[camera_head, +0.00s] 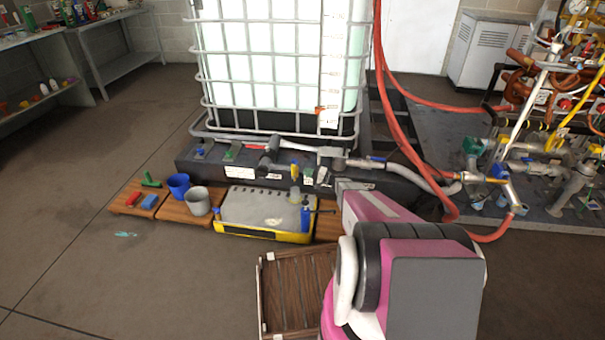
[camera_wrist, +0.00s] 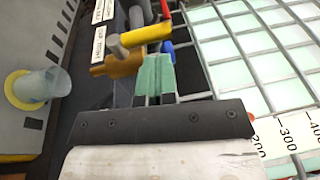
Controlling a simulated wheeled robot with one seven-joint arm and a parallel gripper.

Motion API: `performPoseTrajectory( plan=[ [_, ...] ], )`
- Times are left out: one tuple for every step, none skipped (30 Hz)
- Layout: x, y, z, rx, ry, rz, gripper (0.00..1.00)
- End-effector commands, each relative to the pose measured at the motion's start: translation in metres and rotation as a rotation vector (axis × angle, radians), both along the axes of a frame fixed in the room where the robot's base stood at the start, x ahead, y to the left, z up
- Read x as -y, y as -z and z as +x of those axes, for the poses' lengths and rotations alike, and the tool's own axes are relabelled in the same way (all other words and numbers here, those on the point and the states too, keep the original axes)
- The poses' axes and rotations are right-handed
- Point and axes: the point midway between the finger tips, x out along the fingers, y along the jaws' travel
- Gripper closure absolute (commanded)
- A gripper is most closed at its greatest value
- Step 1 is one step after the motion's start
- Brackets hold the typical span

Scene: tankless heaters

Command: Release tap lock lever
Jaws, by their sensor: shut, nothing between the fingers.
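In the wrist view, a brass-coloured tap body (camera_wrist: 117,66) sits above a dark base, with a yellow lever (camera_wrist: 146,35) across it and a grey round knob at its left end. A small red part (camera_wrist: 165,10) shows beyond the yellow lever. My gripper (camera_wrist: 154,60) has its pale green fingers together and empty. The tips are just below the yellow lever in the picture and overlap the tap; I cannot tell whether they touch.
A caged tank (camera_head: 270,60) stands close by; its bars (camera_wrist: 240,40) fill the right of the wrist view. A clear cup (camera_wrist: 40,86) is at left. A yellow-edged tray (camera_head: 262,237), blue mug (camera_head: 179,186) and red hose (camera_head: 403,130) are around.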

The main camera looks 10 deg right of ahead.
Motion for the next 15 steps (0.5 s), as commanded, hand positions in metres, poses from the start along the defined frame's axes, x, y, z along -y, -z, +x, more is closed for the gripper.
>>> performPoseTrajectory(
  plan=[
    [0.011, -0.001, -0.007, 0.000, 0.002, 0.000, 1.00],
    [0.017, 0.000, -0.011, -0.001, 0.003, -0.001, 1.00],
    [0.024, 0.000, -0.015, -0.001, 0.003, -0.001, 1.00],
    [0.030, 0.000, -0.018, -0.001, 0.002, -0.001, 1.00],
    [0.035, 0.000, -0.021, 0.000, 0.002, 0.000, 1.00],
    [0.042, 0.000, -0.025, 0.000, 0.003, 0.000, 1.00],
    [0.047, 0.000, -0.027, -0.001, 0.003, -0.001, 1.00],
    [0.052, 0.000, -0.030, -0.001, 0.002, -0.001, 1.00],
    [0.057, 0.000, -0.033, -0.001, 0.001, -0.001, 1.00],
    [0.061, 0.000, -0.036, -0.001, 0.001, -0.001, 1.00],
    [0.065, 0.000, -0.037, -0.001, 0.001, -0.001, 1.00],
    [0.069, 0.000, -0.040, -0.001, 0.001, -0.001, 1.00],
    [0.072, 0.000, -0.041, -0.001, 0.001, -0.001, 1.00],
    [0.074, 0.000, -0.042, -0.001, 0.001, -0.001, 1.00],
    [0.077, 0.000, -0.044, 0.000, 0.001, 0.000, 1.00]
  ],
)
